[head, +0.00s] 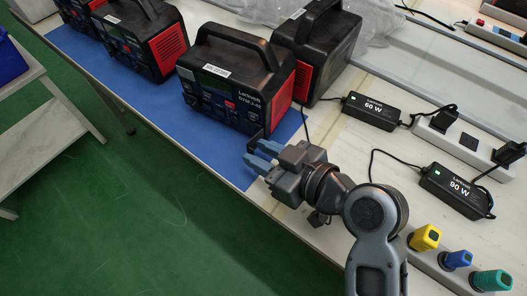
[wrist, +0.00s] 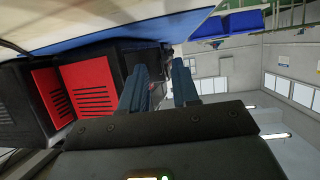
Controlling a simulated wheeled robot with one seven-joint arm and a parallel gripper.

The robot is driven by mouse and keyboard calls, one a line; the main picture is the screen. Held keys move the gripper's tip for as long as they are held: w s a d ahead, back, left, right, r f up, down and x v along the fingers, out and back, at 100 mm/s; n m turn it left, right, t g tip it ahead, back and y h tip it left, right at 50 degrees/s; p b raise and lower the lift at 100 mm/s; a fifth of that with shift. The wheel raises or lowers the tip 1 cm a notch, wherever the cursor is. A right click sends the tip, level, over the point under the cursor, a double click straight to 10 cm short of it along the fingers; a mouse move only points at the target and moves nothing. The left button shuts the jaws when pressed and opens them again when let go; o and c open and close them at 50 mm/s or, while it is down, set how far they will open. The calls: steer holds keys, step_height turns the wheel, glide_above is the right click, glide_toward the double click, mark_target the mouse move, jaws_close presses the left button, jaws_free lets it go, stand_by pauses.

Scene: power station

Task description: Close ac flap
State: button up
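The nearest power station (head: 238,80) is a black box with a handle and a red side panel, standing on the blue mat. A small dark piece (head: 254,141), which looks like its AC flap standing out from the lower front, is just beyond my fingertips; its exact angle is hard to tell. My gripper (head: 258,156) has two blue fingers spread apart, at the station's lower right front corner. In the wrist view my gripper (wrist: 162,78) shows a gap between the fingers, with the red-sided station (wrist: 88,88) to the left. I cannot tell whether a finger touches the flap.
Another station (head: 318,45) stands behind right, and more (head: 140,35) stand to the left on the blue mat (head: 110,75). Black chargers (head: 371,110) and power strips lie at the right, with yellow, blue and green plugs (head: 425,238).

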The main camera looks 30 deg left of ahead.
jaws_close()
